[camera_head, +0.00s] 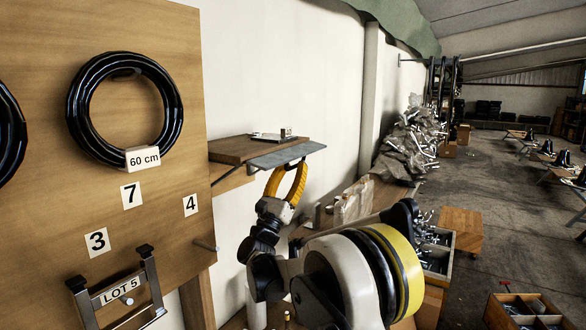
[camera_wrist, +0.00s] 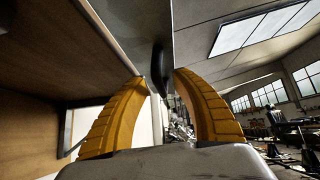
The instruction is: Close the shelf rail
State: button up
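A wooden shelf (camera_head: 235,149) juts from the wall beside the hose board. A flat grey panel (camera_head: 287,155), which may be the shelf rail, sticks out from its right side. My gripper (camera_head: 289,169) is just under the grey panel, its orange fingers pointing up. In the wrist view the gripper (camera_wrist: 160,77) is open, with a gap between its fingertips. A dark, rounded handle-like part (camera_wrist: 160,68) hangs below the grey panel (camera_wrist: 137,30) and shows in that gap. I cannot tell whether a finger touches it. The shelf's underside (camera_wrist: 60,45) fills the upper left.
The wooden board (camera_head: 185,70) with black hoses (camera_head: 125,104) stands at left. A small flat item (camera_head: 273,137) lies on the shelf. Below and right are a bench with paper bags (camera_head: 352,203) and hardware bins (camera_head: 437,250). The floor (camera_head: 500,220) at right is partly open.

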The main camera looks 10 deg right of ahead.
grip_shut()
